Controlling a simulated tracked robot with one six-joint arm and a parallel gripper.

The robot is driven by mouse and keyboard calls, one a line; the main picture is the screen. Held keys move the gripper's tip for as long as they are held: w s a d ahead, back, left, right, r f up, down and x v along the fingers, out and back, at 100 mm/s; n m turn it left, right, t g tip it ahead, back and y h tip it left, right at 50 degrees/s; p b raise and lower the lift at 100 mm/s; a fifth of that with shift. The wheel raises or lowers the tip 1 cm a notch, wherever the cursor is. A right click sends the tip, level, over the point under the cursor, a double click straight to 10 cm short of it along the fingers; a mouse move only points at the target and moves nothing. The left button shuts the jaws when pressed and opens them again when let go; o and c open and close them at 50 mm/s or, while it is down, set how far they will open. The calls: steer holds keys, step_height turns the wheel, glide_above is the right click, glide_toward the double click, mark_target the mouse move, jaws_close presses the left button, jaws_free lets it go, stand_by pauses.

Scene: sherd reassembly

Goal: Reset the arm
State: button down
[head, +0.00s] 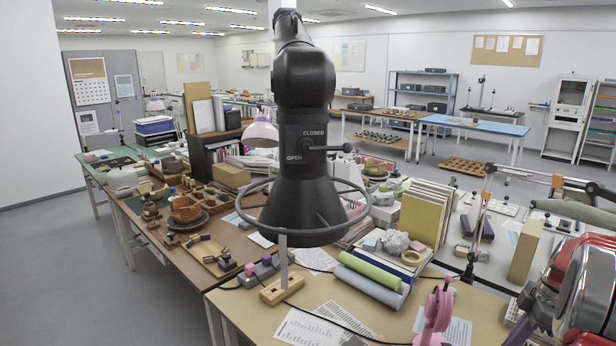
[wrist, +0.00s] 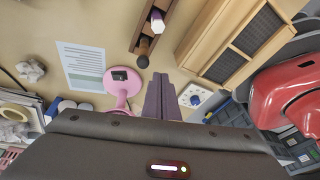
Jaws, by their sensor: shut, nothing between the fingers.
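My gripper (wrist: 160,82) shows in the wrist view with its two dark fingers together and nothing held between them. The fingers are seen against a tan desk top, beside a pink round-headed stand (wrist: 122,82). I cannot tell the gap to the desk. The gripper's dark body fills the bottom of that view and hides what lies beneath. In the head view I cannot make out the fingers. The pink stand shows there at the front edge (head: 437,310).
A black extraction hood (head: 306,190) with a ring hangs over the desk (head: 240,318) in the head view. Rolled sheets (head: 370,284), books and loose papers (head: 305,328) crowd the desk. A wooden divided box (wrist: 228,52) and a red rounded body (wrist: 288,92) stand right in the wrist view.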

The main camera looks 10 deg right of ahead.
steer(key=s+a+r+m+t+h, duration=0.1)
steer(key=s+a+r+m, duration=0.2)
steer(key=a, duration=1)
steer(key=s+a+r+m+t+h, duration=0.1)
steer(key=s+a+r+m, duration=0.3)
steer(key=a, duration=0.9)
steer(key=s+a+r+m+t+h, duration=0.1)
steer(key=s+a+r+m+t, duration=0.2)
steer(key=s+a+r, duration=0.4)
steer(key=a+m, duration=0.1)
steer(key=a, duration=0.6)
steer(key=shift+r, duration=0.25)
